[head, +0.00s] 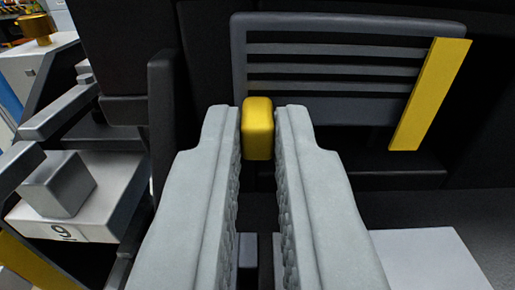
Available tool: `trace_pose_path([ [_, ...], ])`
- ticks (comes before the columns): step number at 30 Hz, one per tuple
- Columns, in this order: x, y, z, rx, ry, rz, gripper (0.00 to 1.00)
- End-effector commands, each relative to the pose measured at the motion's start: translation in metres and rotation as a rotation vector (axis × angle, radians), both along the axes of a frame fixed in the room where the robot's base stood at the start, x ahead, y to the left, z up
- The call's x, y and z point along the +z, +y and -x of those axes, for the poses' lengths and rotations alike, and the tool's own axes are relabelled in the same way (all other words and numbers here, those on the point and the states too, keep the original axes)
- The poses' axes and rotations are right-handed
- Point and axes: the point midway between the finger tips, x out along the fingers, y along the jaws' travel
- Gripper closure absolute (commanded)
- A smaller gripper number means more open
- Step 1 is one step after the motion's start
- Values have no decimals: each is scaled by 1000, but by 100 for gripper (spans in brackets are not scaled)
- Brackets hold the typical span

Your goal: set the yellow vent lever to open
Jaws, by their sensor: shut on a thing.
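The yellow vent lever (258,130) is a small rounded yellow knob in front of the lower left part of a grey slatted vent (330,90). My gripper (258,130) is at the lever, with one light grey finger on each side of it. The fingers are shut on the lever, and its front face shows between their tips. The lever's stem and its mount are hidden behind the knob and fingers. A flat yellow slanted strip (430,95) stands at the right side of the vent.
A dark upright post (163,125) is close on the left. Further left are a grey block (58,188) on a white numbered box (85,215) and grey bars. A dark ledge (395,177) runs under the vent. A white panel (430,258) lies at the lower right.

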Motion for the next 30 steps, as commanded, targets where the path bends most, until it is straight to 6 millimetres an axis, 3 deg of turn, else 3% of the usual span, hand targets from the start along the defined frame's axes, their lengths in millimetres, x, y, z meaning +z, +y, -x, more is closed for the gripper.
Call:
trace_pose_path([
  [6, 0, -23, 0, -2, 0, 1, 100],
  [14, 0, -25, 1, 0, 0, 0, 100],
  [15, 0, -25, 1, 0, 0, 0, 87],
  [18, 0, -25, 1, 0, 0, 0, 68],
  [30, 0, -25, 6, 0, 0, 0, 67],
])
